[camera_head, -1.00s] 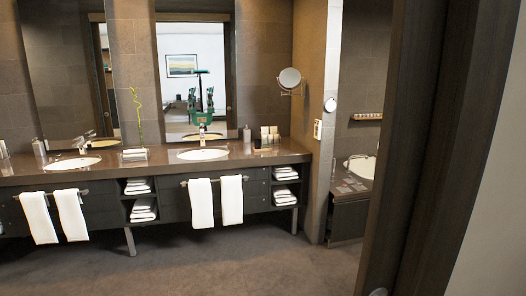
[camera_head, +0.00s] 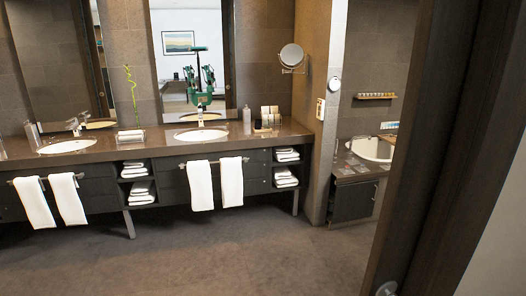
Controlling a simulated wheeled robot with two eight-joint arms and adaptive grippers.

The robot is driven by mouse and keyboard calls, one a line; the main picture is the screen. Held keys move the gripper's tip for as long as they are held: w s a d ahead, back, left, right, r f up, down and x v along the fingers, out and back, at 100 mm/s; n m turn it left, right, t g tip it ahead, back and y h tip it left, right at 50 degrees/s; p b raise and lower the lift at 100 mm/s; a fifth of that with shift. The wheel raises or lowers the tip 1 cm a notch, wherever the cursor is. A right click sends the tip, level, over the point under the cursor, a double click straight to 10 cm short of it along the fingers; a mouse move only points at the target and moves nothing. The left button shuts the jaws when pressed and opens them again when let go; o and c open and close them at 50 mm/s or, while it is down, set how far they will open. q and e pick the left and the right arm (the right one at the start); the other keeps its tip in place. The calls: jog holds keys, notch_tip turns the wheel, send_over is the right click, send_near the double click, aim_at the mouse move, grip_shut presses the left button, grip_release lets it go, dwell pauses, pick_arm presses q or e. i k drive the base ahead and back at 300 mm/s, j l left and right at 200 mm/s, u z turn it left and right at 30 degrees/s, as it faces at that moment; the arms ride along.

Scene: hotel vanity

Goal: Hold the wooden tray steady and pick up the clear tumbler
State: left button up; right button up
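A small dark tray-like piece (camera_head: 262,130) is on the counter right of the right-hand basin. Several small pale items (camera_head: 270,114) stand on or behind it. It is too small to tell whether it is the wooden tray. I cannot make out the clear tumbler among these items. Neither of my grippers is directly in view. A small green and dark robot shape, apparently my reflection, shows in the right mirror (camera_head: 221,40), too small to read its grippers.
The brown vanity counter (camera_head: 160,149) is across the room, with two white basins and hanging white towels (camera_head: 200,185). A dark door frame (camera_head: 440,150) fills the near right. A bath area (camera_head: 370,150) lies beyond a wall. The carpet (camera_head: 230,255) before the vanity is clear.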

aim_at(266, 122)
jog(key=i, duration=1.7)
jog(key=i+z, duration=0.1)
jog(key=i, duration=0.75)
jog(key=i+j, duration=0.15)
jog(key=i, duration=0.7)
jog(key=i+j, duration=0.1)
jog(key=i, duration=0.75)
jog(key=i+j+z, duration=0.1)
jog(key=i, duration=0.75)
